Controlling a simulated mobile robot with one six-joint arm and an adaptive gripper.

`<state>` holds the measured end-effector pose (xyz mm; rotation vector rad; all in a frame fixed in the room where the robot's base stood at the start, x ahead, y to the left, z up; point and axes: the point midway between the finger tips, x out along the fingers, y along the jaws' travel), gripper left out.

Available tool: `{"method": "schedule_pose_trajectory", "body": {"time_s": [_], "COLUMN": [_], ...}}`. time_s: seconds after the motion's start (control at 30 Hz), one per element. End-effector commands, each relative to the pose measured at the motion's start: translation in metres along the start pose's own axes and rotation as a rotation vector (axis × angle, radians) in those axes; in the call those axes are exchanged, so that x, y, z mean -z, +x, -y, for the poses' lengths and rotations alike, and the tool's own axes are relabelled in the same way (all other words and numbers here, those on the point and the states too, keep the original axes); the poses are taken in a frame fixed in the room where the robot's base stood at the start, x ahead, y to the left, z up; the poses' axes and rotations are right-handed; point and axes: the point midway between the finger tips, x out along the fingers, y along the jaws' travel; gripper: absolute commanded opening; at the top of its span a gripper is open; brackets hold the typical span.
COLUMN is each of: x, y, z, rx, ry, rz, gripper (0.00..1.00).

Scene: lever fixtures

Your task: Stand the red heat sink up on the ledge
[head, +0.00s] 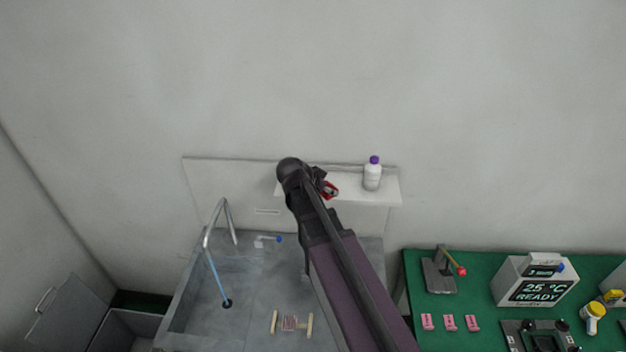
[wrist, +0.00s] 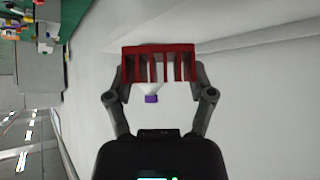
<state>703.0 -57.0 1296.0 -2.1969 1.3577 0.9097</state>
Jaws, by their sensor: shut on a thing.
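The red heat sink (wrist: 158,50) is a finned block held between the two fingertips of my gripper (wrist: 160,78) in the wrist view. In the head view the red heat sink (head: 330,190) shows small beside my gripper (head: 322,184), over or at the white ledge (head: 350,195). My arm hides part of the ledge's left end. I cannot tell whether the heat sink touches the ledge.
A white bottle with a purple cap (head: 372,174) stands on the ledge just right of the heat sink. Below is a grey sink (head: 190,300) with a tap (head: 212,228). A green bench (head: 420,270) with a lever fixture (head: 440,272) and a display box (head: 535,280) is at right.

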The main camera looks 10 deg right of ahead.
Motion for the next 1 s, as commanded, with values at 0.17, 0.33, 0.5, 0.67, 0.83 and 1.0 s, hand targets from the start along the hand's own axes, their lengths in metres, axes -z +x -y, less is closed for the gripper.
{"method": "schedule_pose_trajectory", "body": {"time_s": [0.17, 0.33, 0.5, 0.67, 0.83, 1.0], "x": [-0.002, -0.005, -0.007, -0.009, -0.011, -0.011], "y": [0.003, 0.004, 0.006, 0.007, 0.007, 0.007], "z": [0.033, 0.066, 0.097, 0.123, 0.135, 0.136], "rx": [0.001, 0.002, 0.001, 0.001, 0.002, 0.002], "ry": [0.000, -0.001, -0.001, -0.001, -0.001, -0.001], "rz": [0.000, 0.000, 0.000, 0.000, 0.000, 0.000], "gripper": [0.15, 0.15, 0.15, 0.15, 0.15, 0.15]}}
